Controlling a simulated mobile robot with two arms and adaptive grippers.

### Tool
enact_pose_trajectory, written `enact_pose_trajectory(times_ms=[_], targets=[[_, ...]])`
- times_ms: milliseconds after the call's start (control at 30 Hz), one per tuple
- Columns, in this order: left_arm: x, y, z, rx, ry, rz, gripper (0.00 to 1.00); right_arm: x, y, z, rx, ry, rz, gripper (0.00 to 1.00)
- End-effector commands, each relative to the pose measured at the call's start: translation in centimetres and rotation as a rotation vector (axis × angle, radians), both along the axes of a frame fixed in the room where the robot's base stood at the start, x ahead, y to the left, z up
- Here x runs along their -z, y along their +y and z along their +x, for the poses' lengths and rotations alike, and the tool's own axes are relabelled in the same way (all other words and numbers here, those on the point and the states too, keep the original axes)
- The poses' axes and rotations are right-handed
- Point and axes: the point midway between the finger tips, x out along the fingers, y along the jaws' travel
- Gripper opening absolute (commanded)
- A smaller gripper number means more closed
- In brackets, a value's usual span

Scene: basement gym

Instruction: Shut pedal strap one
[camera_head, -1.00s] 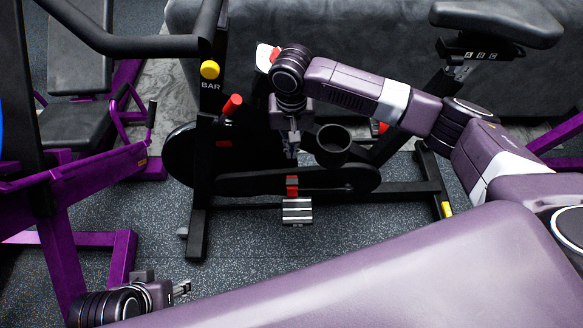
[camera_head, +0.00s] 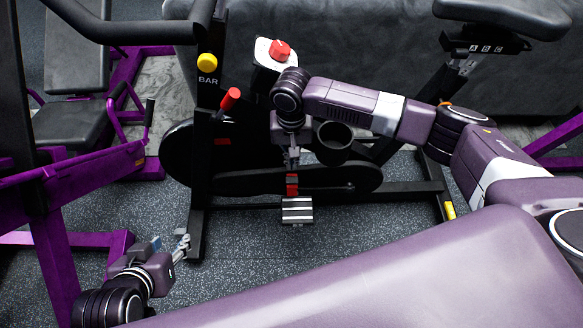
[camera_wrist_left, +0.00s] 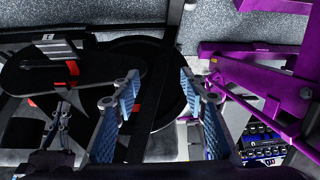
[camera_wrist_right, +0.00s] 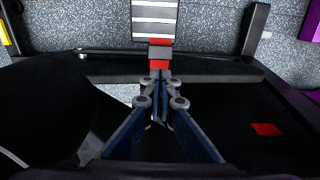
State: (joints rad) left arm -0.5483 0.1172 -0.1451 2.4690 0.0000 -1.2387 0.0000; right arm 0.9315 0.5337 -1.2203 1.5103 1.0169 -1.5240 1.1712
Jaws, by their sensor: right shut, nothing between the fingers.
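The pedal (camera_head: 297,210) of the exercise bike hangs low beside the crank in the head view, a pale striped plate. Its red and dark strap piece (camera_head: 292,181) sits at the pedal's upper edge; it also shows in the right wrist view (camera_wrist_right: 160,66). My right gripper (camera_head: 293,163) points down just above the strap. Its fingers are shut with nothing between them, and their tips are at or near the strap; I cannot tell whether they touch. My left gripper (camera_head: 184,243) is at lower left, away from the pedal. Its fingers (camera_wrist_left: 158,90) are spread and empty.
A black cup-like holder (camera_head: 333,143) is close to my right gripper. Purple gym frames (camera_head: 60,240) crowd the left. The speckled floor (camera_head: 260,250) in front of the pedal is clear.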

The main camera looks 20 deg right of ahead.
Motion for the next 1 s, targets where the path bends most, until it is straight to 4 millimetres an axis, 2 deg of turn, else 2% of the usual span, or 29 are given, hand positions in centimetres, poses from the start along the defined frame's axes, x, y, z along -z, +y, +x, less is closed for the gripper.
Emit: enact_pose_trajectory(times_ms=[200,400,600,1000], targets=[[-2.2,-1.2,3.4,0.012,-0.169,-0.037,0.4,2.0,0.0,0.0,-0.001,0.0,0.0,0.0],[-3.9,-1.8,5.1,0.02,-0.263,-0.058,0.4,2.9,0.0,0.0,-0.001,0.0,0.0,0.0],[-4.4,-2.0,5.5,0.021,-0.291,-0.065,0.4,3.1,0.0,0.1,-0.001,-0.001,0.001,0.0],[-4.2,-1.9,5.3,0.02,-0.276,-0.061,0.4,3.1,0.0,0.1,-0.001,-0.002,-0.001,0.0]])
